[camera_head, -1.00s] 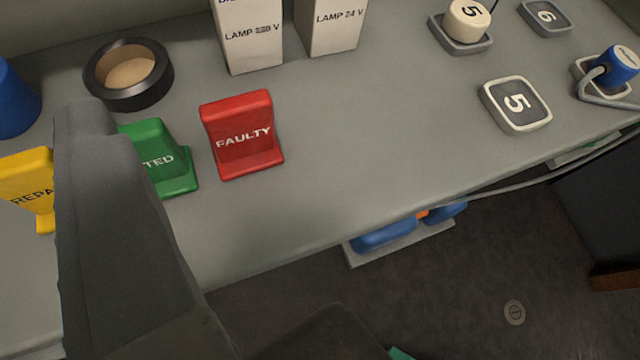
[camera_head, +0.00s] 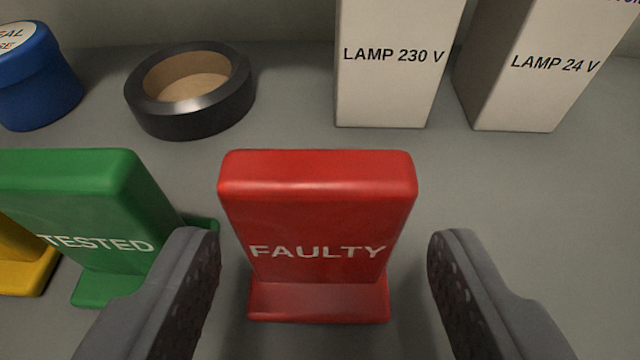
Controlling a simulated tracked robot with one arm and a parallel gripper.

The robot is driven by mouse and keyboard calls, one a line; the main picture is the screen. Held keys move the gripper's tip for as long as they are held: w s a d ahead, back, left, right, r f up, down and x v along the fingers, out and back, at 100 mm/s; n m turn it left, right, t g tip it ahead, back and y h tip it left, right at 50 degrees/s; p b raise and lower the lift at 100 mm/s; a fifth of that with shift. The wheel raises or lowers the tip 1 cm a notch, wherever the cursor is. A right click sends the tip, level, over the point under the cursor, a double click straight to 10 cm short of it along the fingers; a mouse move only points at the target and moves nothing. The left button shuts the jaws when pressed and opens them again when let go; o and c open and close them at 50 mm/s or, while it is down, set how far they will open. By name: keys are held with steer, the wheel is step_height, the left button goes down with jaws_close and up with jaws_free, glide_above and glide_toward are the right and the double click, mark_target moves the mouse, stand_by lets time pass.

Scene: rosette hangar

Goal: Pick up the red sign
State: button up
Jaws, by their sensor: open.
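The red sign (camera_head: 317,215), lettered FAULTY, stands upright on the grey bench top in the middle of the view. Its foot points toward me. My gripper (camera_head: 325,250) is open, with one dark padded finger on each side of the sign. A gap shows between the sign and each finger, wider on the right. Nothing is held. The left finger overlaps part of the green sign (camera_head: 80,200) in the picture; whether they touch I cannot tell.
The green sign, lettered TESTED, stands close on the left, with a yellow sign (camera_head: 28,268) beyond it. Behind are a black tape roll (camera_head: 190,108), a blue tub (camera_head: 38,85), a LAMP 230 V box (camera_head: 392,85) and a LAMP 24 V box (camera_head: 520,90). The bench right of the red sign is clear.

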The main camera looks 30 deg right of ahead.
mark_target(313, 244)
steer(key=shift+b+x, duration=0.3)
steer(key=shift+x, duration=2.6)
steer(key=shift+a+r, duration=0.1)
steer(key=c, duration=0.7)
